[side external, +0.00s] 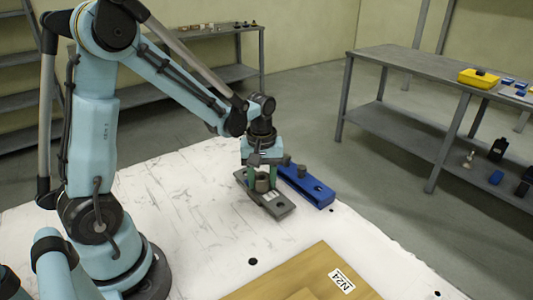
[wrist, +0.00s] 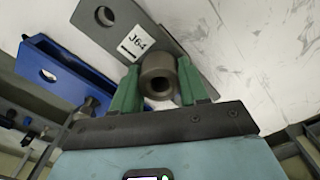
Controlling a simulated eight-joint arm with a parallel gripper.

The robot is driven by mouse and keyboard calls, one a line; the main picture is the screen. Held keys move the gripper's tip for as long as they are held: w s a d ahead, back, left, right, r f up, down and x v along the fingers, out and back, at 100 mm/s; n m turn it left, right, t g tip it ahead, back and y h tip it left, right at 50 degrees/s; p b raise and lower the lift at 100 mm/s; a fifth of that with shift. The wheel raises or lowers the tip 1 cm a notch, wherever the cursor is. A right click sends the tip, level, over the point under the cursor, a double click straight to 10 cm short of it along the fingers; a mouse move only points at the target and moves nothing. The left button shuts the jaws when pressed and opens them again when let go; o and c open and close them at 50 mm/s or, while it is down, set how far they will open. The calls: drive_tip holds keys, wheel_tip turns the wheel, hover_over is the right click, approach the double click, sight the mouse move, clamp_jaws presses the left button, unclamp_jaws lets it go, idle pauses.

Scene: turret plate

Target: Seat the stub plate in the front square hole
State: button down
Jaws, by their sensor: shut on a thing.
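The stub plate (side external: 281,209) is a flat grey plate with a round hole and a hollow round stub (wrist: 157,76) standing on it. In the wrist view its plate (wrist: 130,22) carries a white label reading J64. My gripper (side external: 262,181) has its green fingers on both sides of the stub and is shut on it. I cannot tell whether the plate touches the white table or hangs just above it. A tan board (side external: 285,277) labelled N24 lies at the front, cut off by the picture's lower edge.
A blue holder (side external: 312,188) with a round hole lies right beside the plate, with a small grey knob (wrist: 88,106) near its end. The white table (side external: 190,205) is mostly clear between plate and board. Grey shelves and benches (side external: 420,66) stand beyond the table.

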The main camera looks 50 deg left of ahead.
drive_tip(key=shift+f, duration=0.75)
idle(1.0)
drive_tip(key=shift+c, duration=0.9)
unclamp_jaws()
drive_tip(key=shift+r, duration=3.55)
